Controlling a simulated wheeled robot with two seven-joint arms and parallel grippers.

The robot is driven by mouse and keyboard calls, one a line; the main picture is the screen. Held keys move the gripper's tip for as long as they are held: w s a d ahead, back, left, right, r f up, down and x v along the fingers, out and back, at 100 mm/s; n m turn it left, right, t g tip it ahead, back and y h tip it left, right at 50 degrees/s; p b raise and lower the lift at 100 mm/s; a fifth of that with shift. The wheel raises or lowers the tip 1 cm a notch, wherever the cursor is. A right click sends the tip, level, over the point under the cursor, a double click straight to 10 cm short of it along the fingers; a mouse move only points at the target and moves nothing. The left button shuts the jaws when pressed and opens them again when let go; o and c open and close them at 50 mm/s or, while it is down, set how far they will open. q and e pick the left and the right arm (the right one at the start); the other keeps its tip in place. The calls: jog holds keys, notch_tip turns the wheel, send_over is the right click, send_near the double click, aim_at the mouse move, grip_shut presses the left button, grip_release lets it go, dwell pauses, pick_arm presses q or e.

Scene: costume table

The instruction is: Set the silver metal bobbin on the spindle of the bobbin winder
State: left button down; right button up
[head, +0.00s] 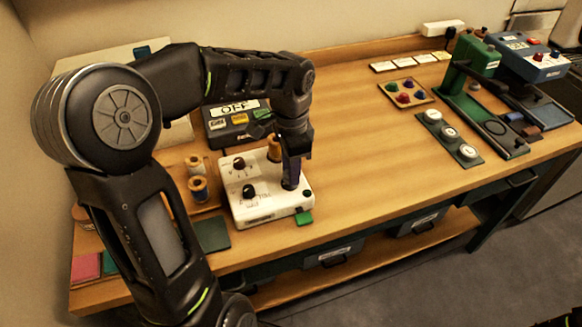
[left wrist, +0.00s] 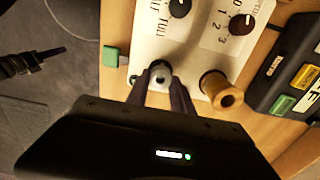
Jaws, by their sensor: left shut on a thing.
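The bobbin winder (head: 262,201) is a white box with black knobs near the table's front left; its white top also shows in the left wrist view (left wrist: 200,48). My left gripper (head: 291,183) points down over the winder's right part. In the left wrist view, its fingertips (left wrist: 160,78) are shut on the silver metal bobbin (left wrist: 160,71), a small grey ring with a dark centre. The bobbin is at the winder's top, but I cannot tell whether it touches. The spindle is hidden. A dark gripper-like part at the left wrist view's left edge seems to be my right gripper (left wrist: 42,62).
A thread spool (left wrist: 221,91) stands on the winder close beside my left gripper. A green tab (head: 305,217) is at its front corner. Two spools (head: 198,189) stand to its left, and a dark box with an OFF sign (head: 235,107) is behind. The table's middle is clear.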

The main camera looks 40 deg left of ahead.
pick_arm(q)
jog(key=shift+f+b, duration=0.45)
jog(key=shift+f, duration=0.15)
jog(key=c, duration=1.4)
grip_release()
notch_tip(320, 180, up, 6)
jog(key=p, duration=0.5)
notch_tip(320, 180, up, 5)
jog(key=p, duration=0.3)
